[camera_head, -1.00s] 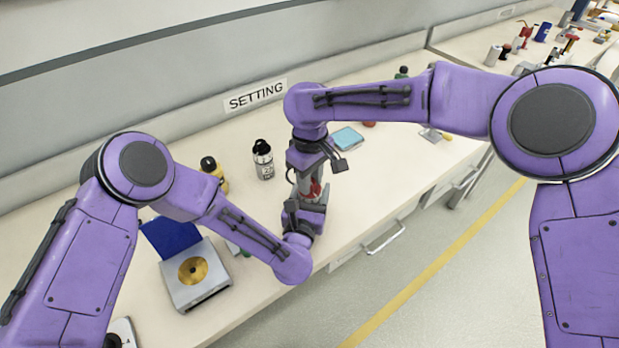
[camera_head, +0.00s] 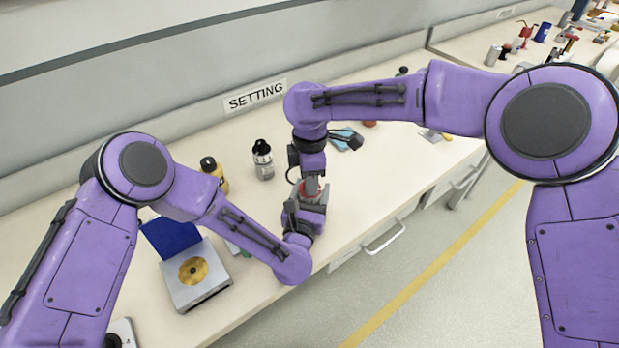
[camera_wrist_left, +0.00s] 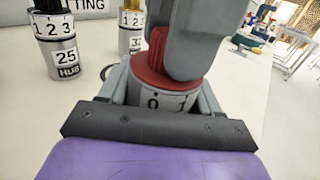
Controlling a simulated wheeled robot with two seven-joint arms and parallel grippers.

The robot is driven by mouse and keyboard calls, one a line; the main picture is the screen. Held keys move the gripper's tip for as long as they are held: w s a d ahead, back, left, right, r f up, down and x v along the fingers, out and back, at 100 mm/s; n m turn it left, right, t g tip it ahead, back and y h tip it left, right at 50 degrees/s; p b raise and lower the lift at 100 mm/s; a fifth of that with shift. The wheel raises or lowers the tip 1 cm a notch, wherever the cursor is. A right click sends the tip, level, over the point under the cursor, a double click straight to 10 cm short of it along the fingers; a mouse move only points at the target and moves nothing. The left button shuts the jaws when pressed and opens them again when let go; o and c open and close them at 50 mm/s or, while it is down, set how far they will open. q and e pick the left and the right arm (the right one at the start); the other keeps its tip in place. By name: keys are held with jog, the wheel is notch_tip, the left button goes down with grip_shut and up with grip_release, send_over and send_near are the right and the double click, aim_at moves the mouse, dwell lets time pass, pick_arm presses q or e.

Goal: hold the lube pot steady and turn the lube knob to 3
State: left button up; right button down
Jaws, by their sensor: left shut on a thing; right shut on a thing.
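The lube pot (camera_wrist_left: 163,101) is a light grey cylinder with 0 and 1 on its scale and a red knob (camera_wrist_left: 152,68) on top. My left gripper (camera_wrist_left: 164,98) is shut on the pot, with one finger on each side. My right gripper (camera_wrist_left: 190,45) reaches down from above and is shut on the red knob, hiding much of it. I cannot tell which number the knob points to. In the head view the right gripper (camera_head: 311,180) stands over the left gripper (camera_head: 308,202), and the pot is mostly hidden between them.
A grey bottle with a black cap (camera_head: 263,160) and a yellow bottle (camera_head: 214,176) stand behind on the bench (camera_head: 350,205). An open box with a gold disc (camera_head: 196,282) lies at the left. A SETTING sign (camera_head: 256,96) is on the wall. A blue item (camera_head: 340,143) lies partly behind my right gripper.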

jog(key=shift+s+a+r+n, duration=0.1)
jog(key=shift+a+n, duration=0.05)
jog(key=shift+n, duration=0.75)
jog(key=c, duration=0.8)
grip_release()
notch_tip(320, 180, up, 12)
